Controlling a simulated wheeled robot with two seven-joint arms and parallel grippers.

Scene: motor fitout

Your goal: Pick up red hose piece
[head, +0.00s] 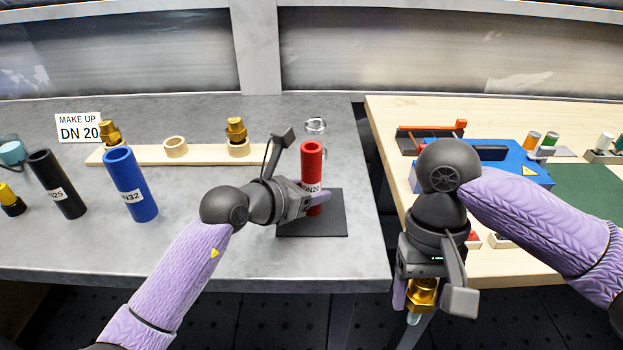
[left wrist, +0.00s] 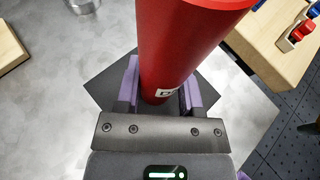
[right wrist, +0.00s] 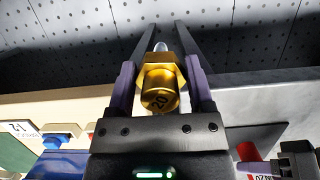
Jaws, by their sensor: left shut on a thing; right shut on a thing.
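The red hose piece (head: 312,165), labelled DN20, stands upright on a black square mat (head: 335,226) on the grey table. My left gripper (head: 312,200) is shut around its lower part. In the left wrist view the red hose piece (left wrist: 182,45) sits between the two purple fingers (left wrist: 160,88). My right gripper (head: 418,292) is shut on a brass fitting (head: 424,297), held low in front of the table's edge. In the right wrist view the brass fitting (right wrist: 160,85) is marked 20 and has a pale tip.
A black hose (head: 56,184) and a blue hose (head: 130,186) stand at left. A wooden strip (head: 205,153) behind holds brass fittings. Metal rings (head: 316,126) lie behind the red hose. A wooden table with a blue box (head: 520,160) is at right.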

